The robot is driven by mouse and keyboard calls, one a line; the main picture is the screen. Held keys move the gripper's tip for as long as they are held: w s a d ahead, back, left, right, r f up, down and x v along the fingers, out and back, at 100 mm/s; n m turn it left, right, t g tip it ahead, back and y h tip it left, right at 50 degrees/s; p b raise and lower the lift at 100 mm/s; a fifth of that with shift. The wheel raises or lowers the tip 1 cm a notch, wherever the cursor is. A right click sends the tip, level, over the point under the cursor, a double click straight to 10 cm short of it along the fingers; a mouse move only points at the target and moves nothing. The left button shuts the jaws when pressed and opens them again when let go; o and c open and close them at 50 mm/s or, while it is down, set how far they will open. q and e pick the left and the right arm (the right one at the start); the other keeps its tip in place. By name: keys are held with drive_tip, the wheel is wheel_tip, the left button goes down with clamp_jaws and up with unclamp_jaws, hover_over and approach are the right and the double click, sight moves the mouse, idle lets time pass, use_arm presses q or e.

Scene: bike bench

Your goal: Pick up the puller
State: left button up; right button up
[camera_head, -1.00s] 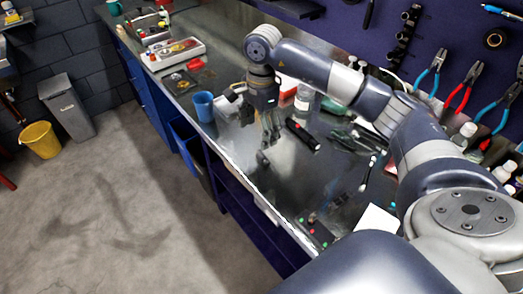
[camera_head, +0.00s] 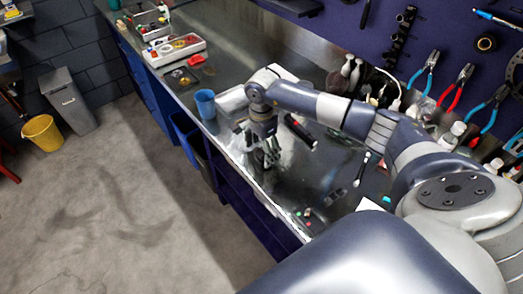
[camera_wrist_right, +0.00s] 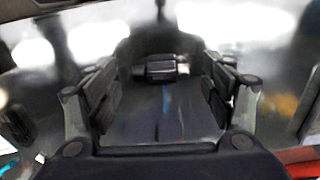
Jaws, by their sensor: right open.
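The puller (camera_wrist_right: 162,67) looks like a small, short black cylinder with a silvery end. In the right wrist view it lies crosswise on the shiny bench top, between and beyond my two fingers. My right gripper (camera_wrist_right: 160,95) is open, one finger on each side, and holds nothing. In the head view my right gripper (camera_head: 267,160) points down low over the bench near its front edge. There the puller cannot be made out clearly by the fingers. My left gripper is not in view.
A black tool with a red mark (camera_head: 300,131) lies just right of the gripper. A blue cup (camera_head: 205,103) stands to the left near the front edge. A parts tray (camera_head: 176,50) is farther back. Pliers (camera_head: 465,84) hang on the wall. Small parts (camera_head: 307,214) lie at the front.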

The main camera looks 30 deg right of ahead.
drive_tip(key=shift+f, duration=0.15)
drive_tip(key=shift+c, duration=0.6)
drive_tip(key=c, duration=1.2)
